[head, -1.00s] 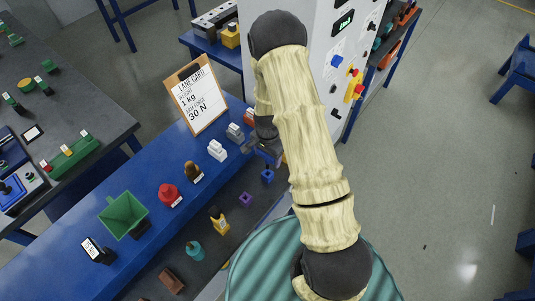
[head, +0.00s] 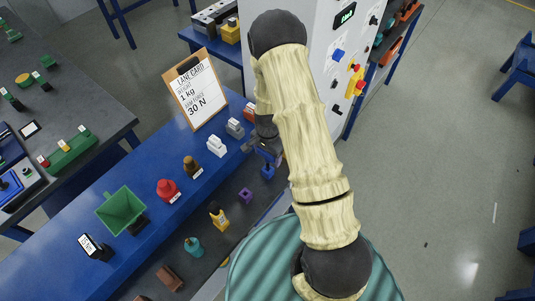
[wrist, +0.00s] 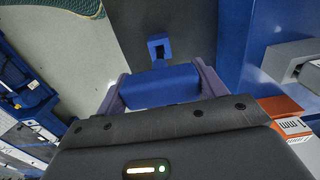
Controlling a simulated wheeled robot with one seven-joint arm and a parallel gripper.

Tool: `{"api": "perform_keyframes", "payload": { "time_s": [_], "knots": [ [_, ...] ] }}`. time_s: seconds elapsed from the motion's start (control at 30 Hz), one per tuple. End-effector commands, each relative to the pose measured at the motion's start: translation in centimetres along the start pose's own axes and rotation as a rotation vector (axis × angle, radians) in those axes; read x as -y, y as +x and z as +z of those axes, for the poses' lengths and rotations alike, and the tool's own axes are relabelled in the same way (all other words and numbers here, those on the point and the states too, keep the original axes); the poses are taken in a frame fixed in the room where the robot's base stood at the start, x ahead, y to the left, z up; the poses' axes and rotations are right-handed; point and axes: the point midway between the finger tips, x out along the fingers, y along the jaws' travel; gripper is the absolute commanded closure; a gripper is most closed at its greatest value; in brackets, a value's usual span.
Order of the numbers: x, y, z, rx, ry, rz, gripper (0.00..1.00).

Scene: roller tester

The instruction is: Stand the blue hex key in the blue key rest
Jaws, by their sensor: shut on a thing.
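My gripper (wrist: 161,88) is shut on the blue hex key (wrist: 160,86), whose wide blue body spans between the two purple-grey fingers in the wrist view. In the head view my gripper (head: 264,150) is mostly hidden behind my arm, with a bit of blue showing at it. The blue key rest (wrist: 159,47) is a small blue block with a square opening, on the dark strip just beyond the held key in the wrist view. It also shows in the head view (head: 267,171), just below my gripper. The key appears apart from the rest; its lower end is hidden.
A purple rest (head: 245,195) and a yellow item (head: 218,218) stand on the same dark strip. White (head: 216,146) and grey (head: 235,128) pieces stand on the blue bench beside my gripper. A lane card (head: 197,90) stands behind them. A white cabinet (head: 318,50) rises beyond my arm.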

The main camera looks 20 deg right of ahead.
Motion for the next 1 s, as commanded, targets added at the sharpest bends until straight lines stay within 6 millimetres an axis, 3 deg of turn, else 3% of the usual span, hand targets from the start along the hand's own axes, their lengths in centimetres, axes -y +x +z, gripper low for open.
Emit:
{"api": "perform_keyframes", "payload": {
  "time_s": [1.0],
  "knots": [
    [0.02, 0.74, 0.02, 0.0, 0.001, 0.0, 0.84]
  ]
}}
